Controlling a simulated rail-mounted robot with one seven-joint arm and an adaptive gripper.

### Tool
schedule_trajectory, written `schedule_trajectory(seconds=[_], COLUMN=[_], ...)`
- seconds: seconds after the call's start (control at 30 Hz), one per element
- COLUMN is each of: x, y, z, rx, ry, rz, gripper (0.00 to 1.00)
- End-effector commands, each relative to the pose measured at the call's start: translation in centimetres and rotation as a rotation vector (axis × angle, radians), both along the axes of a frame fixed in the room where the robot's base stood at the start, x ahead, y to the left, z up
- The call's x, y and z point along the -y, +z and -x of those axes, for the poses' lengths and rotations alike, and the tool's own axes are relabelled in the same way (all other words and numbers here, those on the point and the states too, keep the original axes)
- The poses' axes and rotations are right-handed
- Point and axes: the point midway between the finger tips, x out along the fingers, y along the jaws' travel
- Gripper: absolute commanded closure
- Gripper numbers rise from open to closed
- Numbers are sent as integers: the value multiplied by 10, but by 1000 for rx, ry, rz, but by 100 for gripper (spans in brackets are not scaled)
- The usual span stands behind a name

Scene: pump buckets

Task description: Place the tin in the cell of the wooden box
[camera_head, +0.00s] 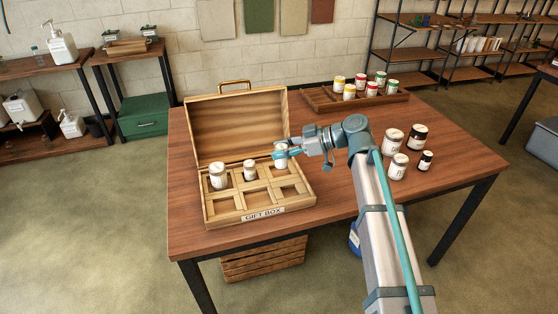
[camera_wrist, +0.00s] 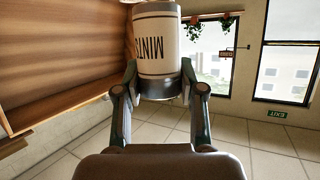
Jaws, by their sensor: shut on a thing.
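The tin (camera_head: 280,162) is white with a dark end; its label reads MINTS in the wrist view (camera_wrist: 157,45), upside down there. My gripper (camera_head: 281,154) is shut on the tin, with one finger on each side of it in the wrist view (camera_wrist: 160,85). The wooden box (camera_head: 226,220), marked GIFT BOX, stands open on the table. The held tin is upright at the back right cell; I cannot tell whether it touches the cell's floor. Other white jars stand in the back left cell (camera_head: 217,177) and back middle cell (camera_head: 249,171). The front cells look empty.
The raised lid (camera_head: 238,125) stands behind the cells, close to my gripper. A wooden tray (camera_head: 318,101) with several small jars is at the back. Several jars (camera_head: 394,140) stand on the right of the table (camera_head: 330,205). The table's front right is clear.

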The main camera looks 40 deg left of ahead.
Motion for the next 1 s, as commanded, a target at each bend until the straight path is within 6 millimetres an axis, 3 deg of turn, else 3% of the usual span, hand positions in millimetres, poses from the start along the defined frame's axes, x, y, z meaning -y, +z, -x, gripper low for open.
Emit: schedule_trajectory(seconds=[0.03,0.17,0.4,0.77,1.0], x=[-12,-31,-50,-60,-60], y=[-3,-16,-55,-76,-106], z=[-14,-35,-56,-69,-68], rx=[-2,-2,-2,0,-2], ry=[-1,0,-1,-1,-2], rz=[1,1,1,0,0], gripper=[96,96,96,96,96])
